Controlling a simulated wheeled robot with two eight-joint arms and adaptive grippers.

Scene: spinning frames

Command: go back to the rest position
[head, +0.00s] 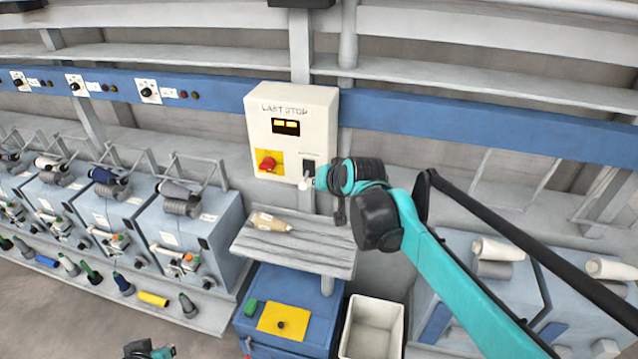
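My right arm reaches in from the lower right. Its dark wrist and gripper end (326,180) is beside the lower right of the white box marked "LAST STOP" (291,110). A small white piece (305,183) shows at its tip, near the dark slot on the box; I cannot tell whether they touch. The fingers are too small and partly hidden to tell open from shut. Part of my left arm or gripper (148,350) shows at the bottom edge, cut off by the frame; its fingers cannot be made out.
A grey shelf (300,250) below the box holds a tan cone-shaped bobbin (270,222). Under it stand a blue cabinet (315,305) and a white bin (373,330). Spinning units (190,230) line the left, with several bobbins along a ledge. More units (490,270) stand at right.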

